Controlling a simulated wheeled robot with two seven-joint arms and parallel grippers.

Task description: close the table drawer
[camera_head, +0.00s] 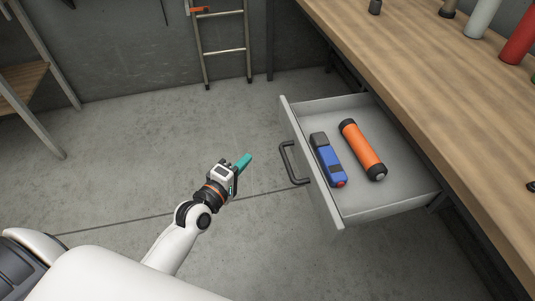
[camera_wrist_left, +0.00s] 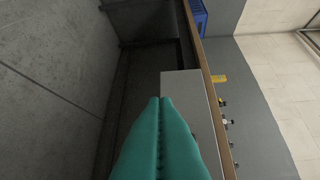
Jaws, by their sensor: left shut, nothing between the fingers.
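The grey table drawer (camera_head: 314,180) is pulled out from under the wooden workbench (camera_head: 420,75) in the head view. Its dark bar handle (camera_head: 288,163) is on the front panel facing left. A blue tool (camera_head: 328,160) and an orange cylinder with black ends (camera_head: 362,148) lie inside it. My left gripper (camera_head: 245,161), with teal fingers, is shut and empty, to the left of the handle and apart from it. In the left wrist view the shut fingers (camera_wrist_left: 166,101) overlap the pale drawer front (camera_wrist_left: 188,86); the handle is mostly hidden there. My right gripper is not in view.
A ladder (camera_head: 224,45) leans at the back wall. A shelf (camera_head: 25,80) stands at the far left. A red cylinder (camera_head: 519,40) and other items stand on the workbench. The floor (camera_head: 130,145) left of the drawer is clear.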

